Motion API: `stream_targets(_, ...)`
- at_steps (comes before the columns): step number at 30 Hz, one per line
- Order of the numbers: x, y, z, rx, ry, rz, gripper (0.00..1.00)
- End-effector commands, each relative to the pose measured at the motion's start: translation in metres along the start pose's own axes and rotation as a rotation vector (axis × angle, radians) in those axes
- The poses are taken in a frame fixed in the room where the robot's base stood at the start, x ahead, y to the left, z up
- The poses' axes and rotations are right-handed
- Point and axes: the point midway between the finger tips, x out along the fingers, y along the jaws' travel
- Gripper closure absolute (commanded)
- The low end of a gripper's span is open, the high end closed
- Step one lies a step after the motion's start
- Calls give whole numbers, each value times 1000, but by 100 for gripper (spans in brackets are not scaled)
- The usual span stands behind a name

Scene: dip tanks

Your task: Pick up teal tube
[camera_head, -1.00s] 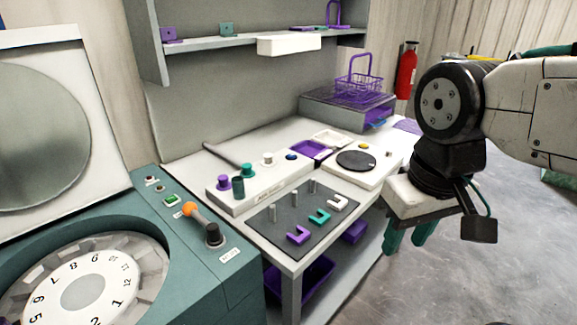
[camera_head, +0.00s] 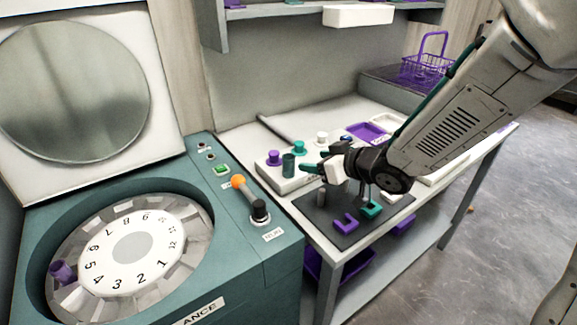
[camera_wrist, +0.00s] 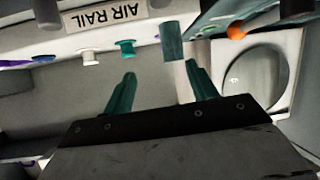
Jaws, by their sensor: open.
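The teal tube (camera_head: 288,166) stands upright at the front left of the white air rail on the bench. It also shows in the wrist view (camera_wrist: 172,40), near the top, beyond the fingers and closer to the right one. A pale grey cylindrical part adjoins it there; I cannot tell whether it belongs to the tube. My gripper (camera_head: 320,158) is open, with nothing held, just right of the tube in the head view. Its teal fingers also show in the wrist view (camera_wrist: 160,72), pointing toward the rail.
A teal spool (camera_head: 299,148), a purple spool (camera_head: 274,158) and a white spool (camera_head: 322,138) sit on the rail. A dark mat (camera_head: 318,217) with a purple bracket (camera_head: 345,223) lies in front. The teal dial machine (camera_head: 225,245) stands left.

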Motion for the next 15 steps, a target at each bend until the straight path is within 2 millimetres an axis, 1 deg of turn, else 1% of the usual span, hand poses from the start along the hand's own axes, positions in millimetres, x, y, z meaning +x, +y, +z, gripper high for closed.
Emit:
stream_targets(1,6,-7,2,4,18,-34,42)
stream_targets(4,14,-16,1,6,44,-73,42)
stream_targets(11,39,-20,-1,6,50,-81,42)
stream_targets(15,58,-20,-5,6,50,-81,42)
